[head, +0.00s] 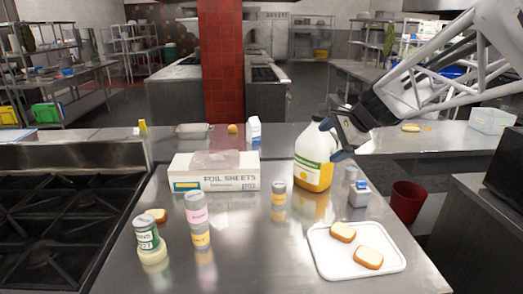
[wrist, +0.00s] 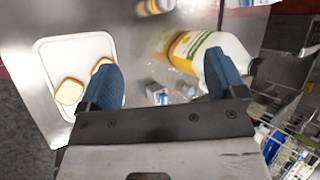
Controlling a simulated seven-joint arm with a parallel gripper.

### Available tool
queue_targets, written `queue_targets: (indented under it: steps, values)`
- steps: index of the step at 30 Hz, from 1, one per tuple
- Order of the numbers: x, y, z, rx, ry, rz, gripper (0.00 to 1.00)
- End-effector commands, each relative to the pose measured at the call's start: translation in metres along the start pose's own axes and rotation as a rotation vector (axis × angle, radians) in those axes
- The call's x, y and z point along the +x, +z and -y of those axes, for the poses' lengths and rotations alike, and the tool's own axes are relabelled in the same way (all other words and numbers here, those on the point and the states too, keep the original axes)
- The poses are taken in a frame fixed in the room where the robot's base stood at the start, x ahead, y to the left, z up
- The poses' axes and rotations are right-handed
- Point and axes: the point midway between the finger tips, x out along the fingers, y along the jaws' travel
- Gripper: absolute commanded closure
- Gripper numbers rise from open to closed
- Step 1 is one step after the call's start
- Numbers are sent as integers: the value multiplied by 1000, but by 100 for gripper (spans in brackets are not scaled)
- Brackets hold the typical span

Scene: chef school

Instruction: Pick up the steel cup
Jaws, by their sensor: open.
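A small, shiny grey item that looks like the steel cup (head: 351,172) stands on the steel counter, just behind a small blue-and-white box (head: 359,194) and right of the big yellow jug (head: 314,172). In the wrist view the likely cup (wrist: 188,90) is small and its shape is hard to make out. My gripper (head: 335,141) is open and empty, above the counter near the jug's upper right side. In the wrist view the two blue fingers of my gripper (wrist: 165,75) are spread wide, with the box and cup below between them.
A white tray (head: 325,262) with two bread slices lies at the front right. A foil sheets box (head: 215,181), a grey-and-yellow shaker (head: 279,194) and several jars stand to the left. The jug (wrist: 228,48) is close to my right finger in the wrist view.

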Motion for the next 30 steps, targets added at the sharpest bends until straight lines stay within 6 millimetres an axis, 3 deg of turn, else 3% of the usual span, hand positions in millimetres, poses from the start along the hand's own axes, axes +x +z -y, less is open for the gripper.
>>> queue_targets:
  steps: [6, 15, 21, 30]
  values:
    - [15, -62, 49, 285, -118, 35, 11]
    - [31, -159, 103, 673, -283, 99, 11]
    - [39, -229, 128, 920, -391, 150, 11]
    - [44, -291, 142, 1128, -485, 204, 11]
